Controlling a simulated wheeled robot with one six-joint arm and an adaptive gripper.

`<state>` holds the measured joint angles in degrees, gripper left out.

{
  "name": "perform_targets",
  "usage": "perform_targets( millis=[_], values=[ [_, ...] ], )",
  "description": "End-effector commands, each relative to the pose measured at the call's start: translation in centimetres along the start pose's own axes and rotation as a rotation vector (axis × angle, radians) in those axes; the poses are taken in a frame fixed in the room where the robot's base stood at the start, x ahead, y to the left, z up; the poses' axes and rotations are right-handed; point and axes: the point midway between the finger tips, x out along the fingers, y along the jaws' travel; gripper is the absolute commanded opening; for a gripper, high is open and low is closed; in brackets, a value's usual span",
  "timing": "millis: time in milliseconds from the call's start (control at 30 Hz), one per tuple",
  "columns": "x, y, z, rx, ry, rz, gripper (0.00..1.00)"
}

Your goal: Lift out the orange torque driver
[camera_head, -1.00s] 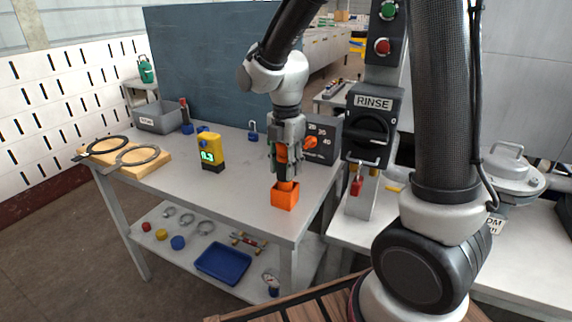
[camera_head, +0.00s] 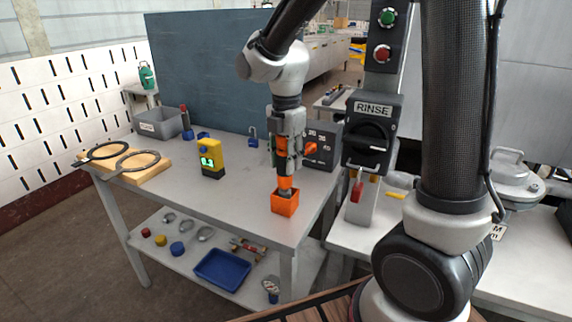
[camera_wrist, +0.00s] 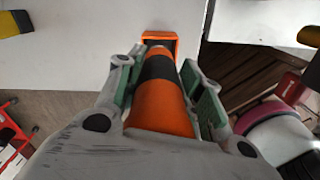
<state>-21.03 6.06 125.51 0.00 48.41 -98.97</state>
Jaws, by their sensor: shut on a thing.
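The orange torque driver (camera_head: 281,146) is upright in my gripper (camera_head: 287,160), which is shut on its body. Its lower end, with a grey tip, is at the mouth of the orange square holder (camera_head: 285,205) near the table's front right corner. In the wrist view, the orange and black driver (camera_wrist: 160,105) runs between my gripper's fingers (camera_wrist: 162,85) toward the orange holder (camera_wrist: 160,36). I cannot tell how far the tip still sits inside the holder.
A yellow meter (camera_head: 210,157) stands left of the holder on the grey table (camera_head: 240,190). A dial box (camera_head: 322,150) stands close behind my gripper. A wooden board with rings (camera_head: 150,172), a grey bin (camera_head: 158,122) and a blue padlock (camera_head: 253,141) lie farther off.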

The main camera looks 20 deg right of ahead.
Motion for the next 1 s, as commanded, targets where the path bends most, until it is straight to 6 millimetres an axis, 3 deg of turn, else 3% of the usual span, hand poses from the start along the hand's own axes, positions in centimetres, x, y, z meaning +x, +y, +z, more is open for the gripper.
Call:
perform_targets(
  millis=[633, 1000],
  values=[
    [-3.6, 0.1, 0.0, 0.0, -0.001, 0.002, 0.08],
    [-4.0, 0.0, 0.0, 0.0, 0.0, 0.001, 0.08]
  ],
)
